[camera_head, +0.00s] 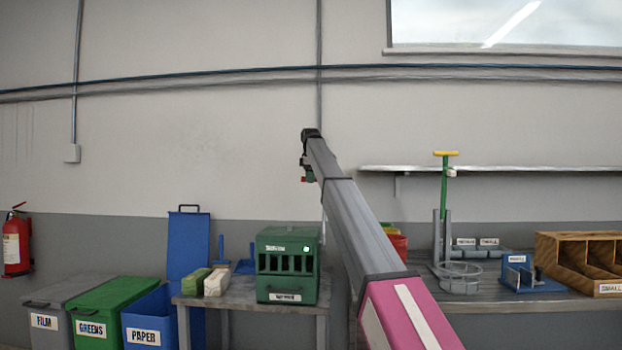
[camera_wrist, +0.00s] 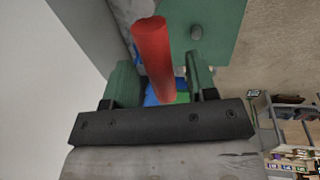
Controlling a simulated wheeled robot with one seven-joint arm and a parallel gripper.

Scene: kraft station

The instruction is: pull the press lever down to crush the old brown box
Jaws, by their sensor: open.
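A green press (camera_head: 287,265) with a slotted, labelled front stands on the grey table at centre. A thin grey bar, apparently its lever (camera_head: 323,225), rises at its right side, partly behind my arm. A red grip (camera_wrist: 153,50) lies between the fingers of my gripper (camera_wrist: 162,78) in the wrist view; a bit of red shows beside my gripper (camera_head: 308,172) in the head view, high above the press. My gripper is open around the grip; I cannot tell whether a finger touches it. I see no brown box; the press's inside is dark.
Green and whitish blocks (camera_head: 204,281) lie left of the press. Labelled bins, including the green one (camera_head: 105,307), stand further left. A tool with a yellow handle (camera_head: 446,154) and a wooden sorter (camera_head: 580,262) stand on the right bench.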

